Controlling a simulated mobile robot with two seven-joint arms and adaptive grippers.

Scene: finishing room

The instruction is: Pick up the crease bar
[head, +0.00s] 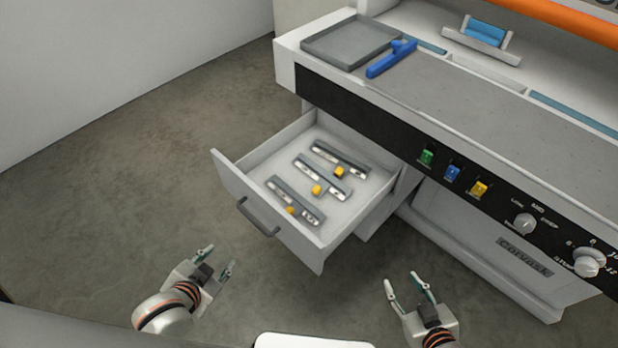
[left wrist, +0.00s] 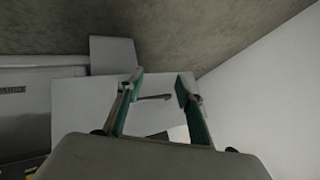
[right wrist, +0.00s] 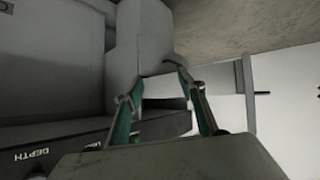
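Three grey metal bars lie side by side in the open drawer (head: 231,187): a far bar (head: 338,157), a middle bar (head: 312,168) and a near bar (head: 285,194). Each has a yellow block by it and pale marked strips. I cannot tell which of them is the crease bar. My left gripper (head: 220,256) is open and empty, in front of the drawer and left of its handle (head: 258,217). My right gripper (head: 401,279) is open and empty, right of the drawer and in front of the machine. The wrist views show no bar.
The machine's top (head: 455,95) carries a grey tray (head: 350,41) and a blue T-shaped tool (head: 391,60). Green, blue and yellow switches and knobs (head: 524,223) line its front. The pulled-out drawer juts over the floor (head: 130,150), which is clear to the left.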

